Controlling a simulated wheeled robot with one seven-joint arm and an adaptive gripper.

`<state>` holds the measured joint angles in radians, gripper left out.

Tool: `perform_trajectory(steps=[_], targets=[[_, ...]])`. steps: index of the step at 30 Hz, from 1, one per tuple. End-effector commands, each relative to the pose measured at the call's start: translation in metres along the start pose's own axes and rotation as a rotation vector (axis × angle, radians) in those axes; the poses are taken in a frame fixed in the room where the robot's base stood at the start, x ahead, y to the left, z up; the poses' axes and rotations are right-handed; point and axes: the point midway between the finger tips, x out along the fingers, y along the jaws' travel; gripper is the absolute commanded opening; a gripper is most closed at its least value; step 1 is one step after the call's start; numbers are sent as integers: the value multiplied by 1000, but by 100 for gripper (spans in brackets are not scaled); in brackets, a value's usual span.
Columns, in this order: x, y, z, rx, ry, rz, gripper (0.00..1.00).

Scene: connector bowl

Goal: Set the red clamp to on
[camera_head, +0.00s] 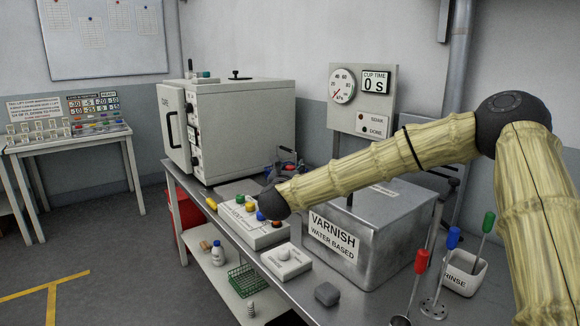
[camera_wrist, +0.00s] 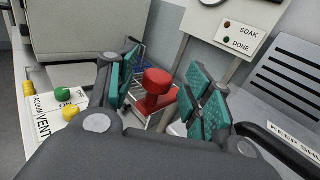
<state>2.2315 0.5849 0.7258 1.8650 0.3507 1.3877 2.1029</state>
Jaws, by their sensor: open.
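The red clamp shows in the wrist view as a round red knob (camera_wrist: 157,80) on a red block, beside a wire or metal frame. My gripper (camera_wrist: 163,76) is open, with its teal-padded fingers to the left and right of the red knob as seen in this view. The knob appears in the gap between the pads; I cannot tell how far beyond the fingertips it is, and no contact shows. Whether the clamp is on or off cannot be read. In the head view, my arm's dark wrist joint hides much of that area.
A vent panel with green (camera_wrist: 62,94) and yellow (camera_wrist: 70,113) knobs is left of my gripper.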

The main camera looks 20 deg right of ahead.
Motion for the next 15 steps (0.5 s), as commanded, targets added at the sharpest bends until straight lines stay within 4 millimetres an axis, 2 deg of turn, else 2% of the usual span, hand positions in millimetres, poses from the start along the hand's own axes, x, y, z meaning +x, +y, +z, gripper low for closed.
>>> perform_trajectory(steps=[6,15], targets=[[16,2,0,0,0,1,51],[19,2,-1,0,1,2,51]])
